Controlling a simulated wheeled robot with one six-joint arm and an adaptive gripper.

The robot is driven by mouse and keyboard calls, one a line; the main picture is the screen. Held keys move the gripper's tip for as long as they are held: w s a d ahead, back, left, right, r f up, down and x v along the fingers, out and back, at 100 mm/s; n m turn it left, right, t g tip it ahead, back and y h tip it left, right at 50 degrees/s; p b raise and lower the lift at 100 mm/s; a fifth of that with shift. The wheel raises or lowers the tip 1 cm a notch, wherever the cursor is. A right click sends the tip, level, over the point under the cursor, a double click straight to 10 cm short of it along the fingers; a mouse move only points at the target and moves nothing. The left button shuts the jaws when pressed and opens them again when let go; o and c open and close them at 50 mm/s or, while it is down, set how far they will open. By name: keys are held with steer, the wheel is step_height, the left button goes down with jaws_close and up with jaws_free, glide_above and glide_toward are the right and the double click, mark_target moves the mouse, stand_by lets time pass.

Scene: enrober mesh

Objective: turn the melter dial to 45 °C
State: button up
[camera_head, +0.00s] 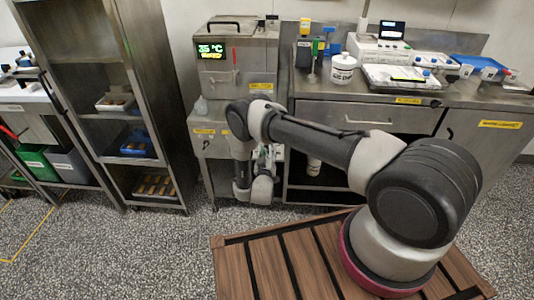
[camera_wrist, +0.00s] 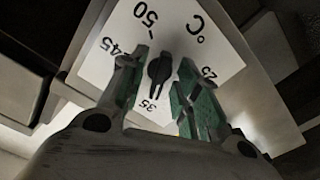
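The melter (camera_head: 236,62) is a steel cabinet against the back wall, and its display (camera_head: 211,50) reads 35 °C with a smaller line below. In the wrist view the black dial knob (camera_wrist: 159,70) sits on a white scale plate (camera_wrist: 188,38) marked 25, 35, 45, 50 and °C. One end of the knob lies by the 35 mark. My gripper (camera_wrist: 162,62) is open, with its green-padded fingers on either side of the knob and gaps visible. In the head view my gripper (camera_head: 264,160) is low in front of the melter's stand, and the dial is hidden.
A steel counter (camera_head: 330,92) stands to the right of the melter, with a white tub (camera_head: 342,69), bottles and scales on it. A steel rack (camera_head: 97,75) with trays stands to the left. The speckled floor between is clear.

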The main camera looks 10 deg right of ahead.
steer(key=shift+c, duration=0.2)
jaws_close()
steer(key=shift+m, duration=0.4)
steer(key=m, duration=1.9)
steer(key=shift+f, duration=0.1)
stand_by(0.4)
